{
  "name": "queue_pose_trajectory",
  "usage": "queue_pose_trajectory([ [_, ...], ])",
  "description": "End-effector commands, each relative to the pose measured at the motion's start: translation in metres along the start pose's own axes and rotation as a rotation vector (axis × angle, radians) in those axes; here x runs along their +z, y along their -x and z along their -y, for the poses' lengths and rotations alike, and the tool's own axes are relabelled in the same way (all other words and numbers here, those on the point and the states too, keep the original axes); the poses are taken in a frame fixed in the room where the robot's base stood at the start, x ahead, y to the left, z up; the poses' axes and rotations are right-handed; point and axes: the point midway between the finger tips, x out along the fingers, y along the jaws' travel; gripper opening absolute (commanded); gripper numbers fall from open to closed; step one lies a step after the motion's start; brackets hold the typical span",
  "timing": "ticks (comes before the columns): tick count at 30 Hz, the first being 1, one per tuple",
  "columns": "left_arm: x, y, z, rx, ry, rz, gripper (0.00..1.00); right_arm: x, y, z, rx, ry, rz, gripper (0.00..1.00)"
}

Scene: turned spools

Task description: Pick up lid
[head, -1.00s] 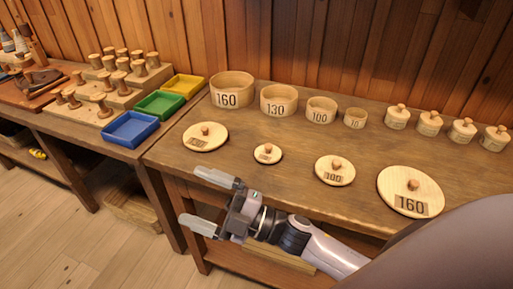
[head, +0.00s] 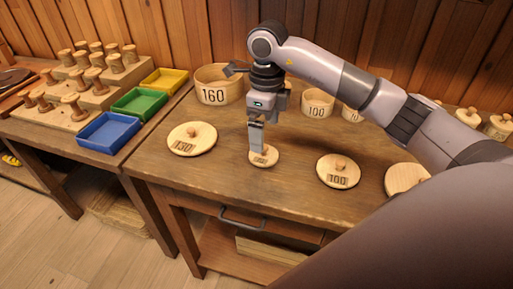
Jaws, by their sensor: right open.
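My right gripper (head: 259,147) points straight down over the smallest lid (head: 264,160), a round pale wooden disc with a small knob and a dark label. The fingers are seen nearly edge-on, open, at the knob, which they partly hide; I cannot tell if they touch it. Three more lids lie flat on the table: the 130 lid (head: 192,140) to the left, the 100 lid (head: 338,172) to the right, and the largest lid (head: 404,180) at far right, partly behind my arm. My left gripper is not in view.
Behind stand the 160 bowl (head: 218,90), the 100 bowl (head: 317,105) and a smaller bowl (head: 352,114); my arm hides the 130 bowl. Blue (head: 109,133), green (head: 140,103) and yellow (head: 165,82) trays sit left. Knobbed pieces (head: 468,117) stand at right.

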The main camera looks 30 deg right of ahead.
Motion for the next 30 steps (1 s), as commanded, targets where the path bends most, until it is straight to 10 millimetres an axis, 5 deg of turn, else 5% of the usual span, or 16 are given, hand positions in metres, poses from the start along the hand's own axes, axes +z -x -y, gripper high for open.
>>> queue_pose_trajectory([
  [19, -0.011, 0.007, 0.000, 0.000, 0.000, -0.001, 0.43, -0.004, -0.065, -0.001, 0.001, 0.000, -0.005, 1.00],
  [28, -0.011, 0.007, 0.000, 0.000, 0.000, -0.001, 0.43, -0.003, -0.072, 0.000, -0.001, 0.001, -0.001, 1.00],
  [30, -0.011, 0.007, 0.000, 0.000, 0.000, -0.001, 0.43, -0.003, -0.071, 0.000, -0.001, 0.001, -0.001, 0.84],
])
